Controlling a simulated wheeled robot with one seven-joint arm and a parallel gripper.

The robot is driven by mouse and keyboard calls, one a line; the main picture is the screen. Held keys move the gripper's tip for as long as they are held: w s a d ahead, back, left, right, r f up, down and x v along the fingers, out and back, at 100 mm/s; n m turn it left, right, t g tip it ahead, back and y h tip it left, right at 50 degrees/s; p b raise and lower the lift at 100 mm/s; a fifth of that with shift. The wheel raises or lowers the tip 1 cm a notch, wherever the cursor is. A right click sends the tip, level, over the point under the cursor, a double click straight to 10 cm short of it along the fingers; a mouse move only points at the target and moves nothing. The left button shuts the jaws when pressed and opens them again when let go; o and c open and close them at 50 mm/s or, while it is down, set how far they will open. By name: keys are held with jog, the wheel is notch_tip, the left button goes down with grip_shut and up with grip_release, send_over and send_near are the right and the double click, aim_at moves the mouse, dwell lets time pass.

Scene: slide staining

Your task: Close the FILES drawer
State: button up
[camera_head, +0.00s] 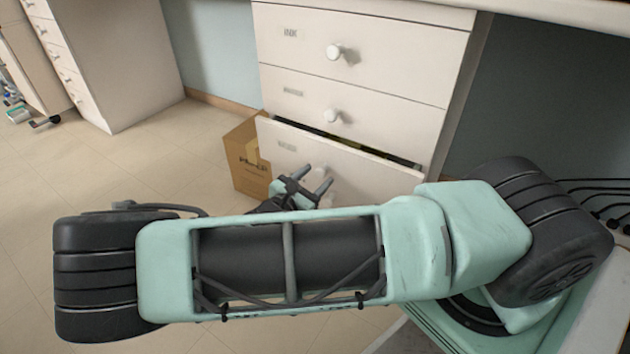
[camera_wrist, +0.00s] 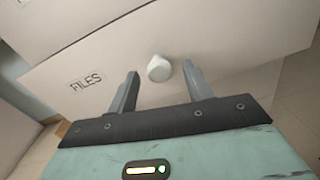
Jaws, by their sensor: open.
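The FILES drawer (camera_head: 350,168) is the lowest drawer of the white cabinet and stands open; a dark gap shows along its top edge. Its front (camera_wrist: 240,40) with the FILES label fills much of the wrist view. Its round white knob (camera_wrist: 159,68) sits between and just beyond the tips of my open gripper (camera_wrist: 158,78). I cannot tell whether the fingers touch the drawer. In the head view my gripper (camera_head: 309,178) is in front of the drawer and partly covers its knob. The drawer's lower part is hidden behind my arm.
Two shut drawers, the INK drawer (camera_head: 355,50) on top and another (camera_head: 350,100) under it, are above. A cardboard box (camera_head: 245,160) stands on the floor left of the cabinet. Another white drawer unit (camera_head: 120,60) is at the far left. Tiled floor (camera_head: 150,165) between them is clear.

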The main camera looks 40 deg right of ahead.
aim_at(325, 166)
jog(key=shift+d, duration=0.25)
grip_shut()
jog(key=shift+p+x, duration=1)
jog(key=shift+x, duration=0.65)
jog(key=shift+w+d, duration=0.3)
jog(key=shift+d, duration=0.15)
grip_release()
jog(key=shift+d, duration=0.1)
jog(key=p+v, duration=0.3)
jog(key=v, duration=1.4)
jog(key=shift+p, duration=0.4)
